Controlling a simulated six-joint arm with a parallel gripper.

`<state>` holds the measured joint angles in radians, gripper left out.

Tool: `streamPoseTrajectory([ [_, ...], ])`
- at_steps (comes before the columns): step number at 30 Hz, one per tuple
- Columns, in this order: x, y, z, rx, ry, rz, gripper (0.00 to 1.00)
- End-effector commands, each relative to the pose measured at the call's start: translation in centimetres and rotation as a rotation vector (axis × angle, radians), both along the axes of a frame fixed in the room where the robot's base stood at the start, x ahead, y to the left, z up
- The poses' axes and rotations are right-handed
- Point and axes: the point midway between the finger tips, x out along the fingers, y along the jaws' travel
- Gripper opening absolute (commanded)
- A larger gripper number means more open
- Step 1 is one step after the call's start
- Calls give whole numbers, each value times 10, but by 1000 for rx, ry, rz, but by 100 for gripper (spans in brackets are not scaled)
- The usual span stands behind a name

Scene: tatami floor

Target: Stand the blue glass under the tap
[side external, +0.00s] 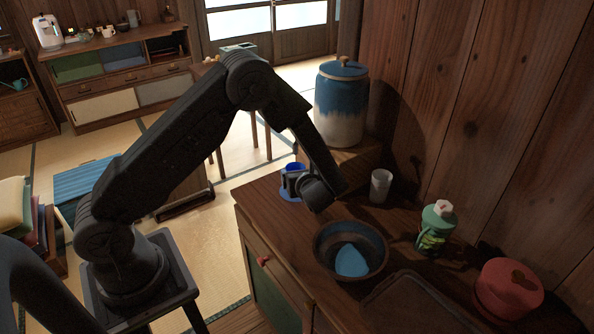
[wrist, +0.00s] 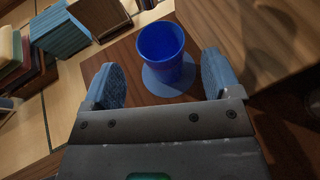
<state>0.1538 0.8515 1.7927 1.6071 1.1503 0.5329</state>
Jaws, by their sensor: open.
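The blue glass (wrist: 160,46) stands upright on a round blue coaster (wrist: 167,80) in the wrist view. My gripper (wrist: 159,68) is open, one blue finger on each side of the glass's lower part, with a gap to each finger. In the side view the glass (side external: 295,167) shows behind my gripper (side external: 292,184), partly hidden, at the counter's far left end. The coaster (side external: 287,196) shows below it. A blue-and-white lidded jar (side external: 341,104) stands on a wooden block behind the glass. I cannot make out a tap on it.
The wooden block (side external: 347,158) is close to the glass. A white cup (side external: 380,186) stands right of my gripper. A dark bowl (side external: 350,250) with a blue piece inside, a green bottle (side external: 436,226) and a red pot (side external: 508,288) are nearer on the counter.

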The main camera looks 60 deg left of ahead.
Motion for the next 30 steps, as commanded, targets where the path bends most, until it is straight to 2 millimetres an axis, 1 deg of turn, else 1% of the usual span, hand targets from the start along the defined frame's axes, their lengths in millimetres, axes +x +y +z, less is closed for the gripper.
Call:
streamPoseTrajectory([
  [1,-4,-11,4,0,-1,-5,84],
  [3,-9,-24,9,0,0,-4,84],
  [9,-20,-49,19,0,1,-1,84],
  [14,-26,-57,26,-12,-11,13,84],
  [17,-35,-55,42,-67,-54,76,84],
  [20,-54,-51,68,-182,-143,198,84],
  [21,-64,-50,80,-238,-187,258,84],
  [23,-81,-50,97,-332,-260,354,84],
  [24,-92,-51,107,-395,-308,417,84],
  [26,-109,-54,121,-491,-380,510,84],
  [30,-147,-66,151,-718,-553,722,84],
])
